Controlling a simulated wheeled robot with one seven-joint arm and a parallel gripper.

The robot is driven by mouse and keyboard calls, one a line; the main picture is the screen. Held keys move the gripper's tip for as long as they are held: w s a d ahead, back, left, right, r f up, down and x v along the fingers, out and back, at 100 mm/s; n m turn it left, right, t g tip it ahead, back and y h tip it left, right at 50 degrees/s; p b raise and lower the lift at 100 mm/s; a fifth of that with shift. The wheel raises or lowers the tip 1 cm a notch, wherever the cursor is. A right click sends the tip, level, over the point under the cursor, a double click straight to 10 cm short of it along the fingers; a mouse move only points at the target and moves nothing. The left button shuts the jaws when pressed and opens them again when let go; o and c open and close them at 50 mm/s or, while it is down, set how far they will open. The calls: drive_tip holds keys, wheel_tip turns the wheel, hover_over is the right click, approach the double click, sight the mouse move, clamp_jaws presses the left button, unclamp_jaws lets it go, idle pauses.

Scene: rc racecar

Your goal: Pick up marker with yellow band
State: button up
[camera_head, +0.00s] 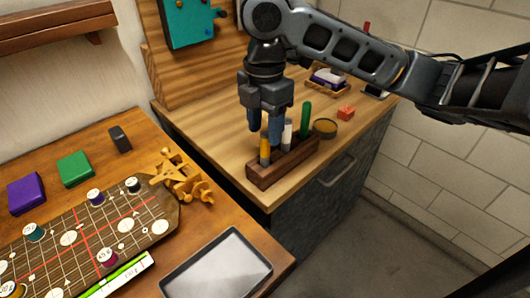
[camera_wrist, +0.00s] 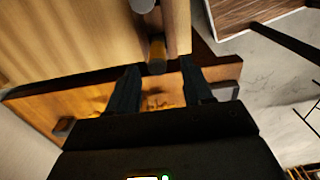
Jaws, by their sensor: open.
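The marker with the yellow band (camera_head: 264,146) stands upright in a dark wooden holder (camera_head: 266,178) on the wooden counter. A white marker (camera_head: 288,134) and a green marker (camera_head: 305,119) stand farther along the same holder. My gripper (camera_head: 265,128) points down, open and empty, with its fingers close above and behind the yellow-banded marker in the head view. In the wrist view, the yellow-banded marker (camera_wrist: 157,54) shows ahead of the gap between the open fingers (camera_wrist: 160,88). I cannot tell how far it is from them in depth.
A round dark container (camera_head: 325,128) and a red block (camera_head: 346,113) lie right of the holder. A tray with items (camera_head: 327,82) is behind.

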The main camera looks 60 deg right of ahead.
sight(265, 152)
drive_tip(key=shift+d+f+p, duration=0.2)
drive_tip(key=shift+f+p, duration=0.35)
drive_tip(key=shift+f, duration=3.2)
clamp_jaws()
